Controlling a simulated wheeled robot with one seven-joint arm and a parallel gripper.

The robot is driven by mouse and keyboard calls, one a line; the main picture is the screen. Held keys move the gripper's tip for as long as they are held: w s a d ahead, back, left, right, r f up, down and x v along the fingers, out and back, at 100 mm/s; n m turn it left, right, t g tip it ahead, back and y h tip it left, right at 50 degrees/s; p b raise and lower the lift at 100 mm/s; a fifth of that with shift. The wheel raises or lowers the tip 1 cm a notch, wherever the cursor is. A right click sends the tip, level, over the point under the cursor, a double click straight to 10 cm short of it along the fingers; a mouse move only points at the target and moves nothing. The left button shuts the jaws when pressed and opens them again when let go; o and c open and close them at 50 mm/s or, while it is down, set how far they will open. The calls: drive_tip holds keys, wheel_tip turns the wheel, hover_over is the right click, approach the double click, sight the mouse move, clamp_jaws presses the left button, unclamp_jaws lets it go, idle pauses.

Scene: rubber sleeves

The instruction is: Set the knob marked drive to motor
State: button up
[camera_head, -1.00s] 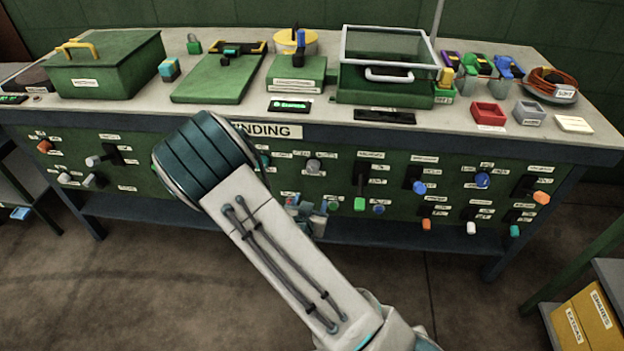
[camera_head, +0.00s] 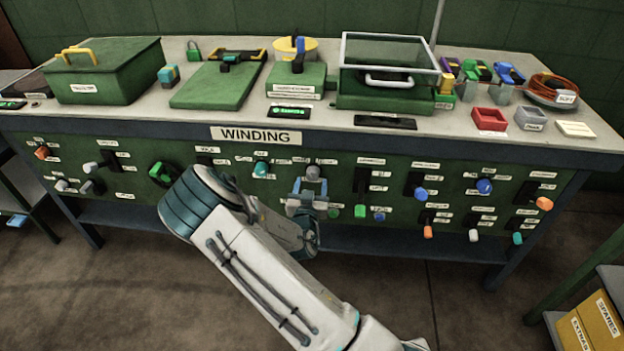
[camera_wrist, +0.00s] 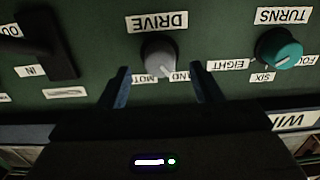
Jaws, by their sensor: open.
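The grey knob marked DRIVE (camera_wrist: 158,52) is on the green front panel; the wrist view shows it upside down. Its pale pointer mark faces the HAND label (camera_wrist: 182,76), beside the partly hidden MOTOR label (camera_wrist: 150,78). In the head view the knob (camera_head: 313,172) is just above my gripper (camera_head: 308,191). In the wrist view my gripper (camera_wrist: 160,72) is open, with one finger on each side of the knob and gaps to both. I cannot tell how far the fingertips are from the panel.
A teal TURNS knob (camera_wrist: 279,48) is beside the drive knob. A black slider (camera_wrist: 45,45) is on its other side. Several more knobs and levers line the panel. The bench top (camera_head: 455,118) above holds boxes and trays.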

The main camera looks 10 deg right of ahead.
sight(312, 177)
drive_tip(key=shift+x, duration=1.65)
drive_tip(key=c, duration=1)
